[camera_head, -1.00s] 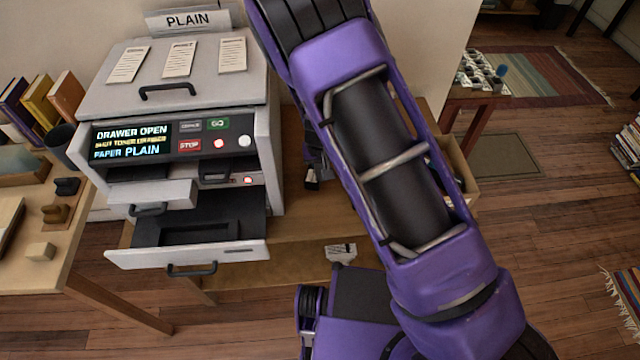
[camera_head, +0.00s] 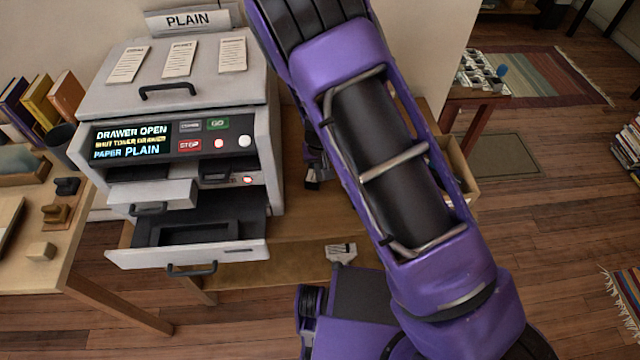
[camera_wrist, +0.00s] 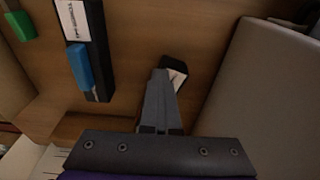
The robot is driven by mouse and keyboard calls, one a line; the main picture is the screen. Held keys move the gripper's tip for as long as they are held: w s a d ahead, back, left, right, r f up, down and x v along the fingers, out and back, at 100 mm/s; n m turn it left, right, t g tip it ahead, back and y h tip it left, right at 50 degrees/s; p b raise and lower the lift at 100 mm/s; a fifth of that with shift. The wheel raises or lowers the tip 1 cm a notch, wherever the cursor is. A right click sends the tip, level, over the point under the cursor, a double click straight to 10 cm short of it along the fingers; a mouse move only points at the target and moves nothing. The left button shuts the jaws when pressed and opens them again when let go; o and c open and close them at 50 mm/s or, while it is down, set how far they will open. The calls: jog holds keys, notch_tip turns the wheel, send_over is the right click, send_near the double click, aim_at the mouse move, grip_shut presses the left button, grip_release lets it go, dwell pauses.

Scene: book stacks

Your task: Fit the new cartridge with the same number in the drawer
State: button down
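The grey printer (camera_head: 262,150) stands at the left in the head view. Its wide lower drawer (camera_head: 130,260) is pulled out, with a dark recess (camera_head: 195,233) that looks empty. The display (camera_head: 130,142) reads DRAWER OPEN and PAPER PLAIN. My gripper (camera_wrist: 163,85) has its fingers close together at a small dark block with a white label (camera_wrist: 174,76), apparently a cartridge held at the tips. A black cartridge with a blue tab (camera_wrist: 97,30) lies on wood in the wrist view.
A green piece (camera_wrist: 20,25) lies at the wrist view's upper left. A small pale drawer (camera_head: 165,193) juts out above the lower drawer. A side table (camera_head: 35,285) with stamps and books stands at the left. An open box (camera_head: 462,180) is behind my arm.

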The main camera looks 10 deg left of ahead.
jog(key=c, duration=1.6)
grip_release()
jog(key=c, duration=0.7)
grip_release()
